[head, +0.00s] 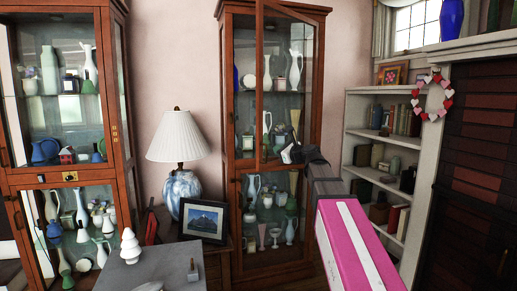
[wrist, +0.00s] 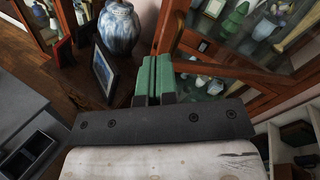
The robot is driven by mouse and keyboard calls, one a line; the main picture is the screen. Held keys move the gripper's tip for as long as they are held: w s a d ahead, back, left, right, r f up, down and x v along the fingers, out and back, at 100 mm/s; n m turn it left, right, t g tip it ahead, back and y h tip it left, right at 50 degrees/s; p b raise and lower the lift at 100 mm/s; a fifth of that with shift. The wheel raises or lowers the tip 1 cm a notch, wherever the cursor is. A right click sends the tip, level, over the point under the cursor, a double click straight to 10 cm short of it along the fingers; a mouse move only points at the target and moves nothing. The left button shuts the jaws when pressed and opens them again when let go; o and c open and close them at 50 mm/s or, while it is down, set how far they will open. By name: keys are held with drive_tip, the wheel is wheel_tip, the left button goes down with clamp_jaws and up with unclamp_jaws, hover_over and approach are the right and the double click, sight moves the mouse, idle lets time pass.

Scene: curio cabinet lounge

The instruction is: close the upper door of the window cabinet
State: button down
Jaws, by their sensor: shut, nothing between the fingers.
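The window cabinet is the tall wooden glass-fronted cabinet (head: 228,110) in the middle of the head view. Its upper door (head: 259,85) stands ajar, with its free edge swung out on the left and its hinge side on the right. My gripper (head: 290,154) is in front of the lower part of this door. In the wrist view my gripper's green fingers (wrist: 154,75) are together and empty, close to the door's wooden frame (wrist: 225,65). I cannot tell whether they touch it. The lower door (head: 268,215) looks shut.
A similar glass cabinet (head: 125,90) stands at left. Between them a table holds a lamp (head: 181,188) and a framed picture (head: 203,220). A grey surface with a white tree figure (head: 130,247) is in front. A bookshelf (head: 358,130) stands at right.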

drive_tip(key=s+d+f+n+g+h, duration=0.1)
drive_tip(key=s+f+n+g+h, duration=0.2)
drive_tip(key=f, duration=0.7)
drive_tip(key=s+d+f+n+g, duration=0.1)
drive_tip(key=s+f+n, duration=0.3)
drive_tip(key=f, duration=0.7)
drive_tip(key=s+d+f+n+g+h, duration=0.15)
drive_tip(key=f+n, duration=0.35)
drive_tip(key=f, duration=0.5)
drive_tip(key=s+d+f+n+g+h, duration=0.4)
drive_tip(key=s+f+n, duration=0.1)
drive_tip(key=s+f, duration=0.45)
drive_tip(key=s+d+f+n+g+h, duration=0.3)
drive_tip(key=s+d+f+n, duration=0.25)
drive_tip(key=s+f, duration=0.4)
drive_tip(key=m+t+y, duration=1.2)
drive_tip(key=m+y, duration=0.1)
drive_tip(key=m, duration=1.3)
approach(267, 130)
drive_tip(key=x, duration=0.7)
drive_tip(key=shift+w+a, duration=0.25)
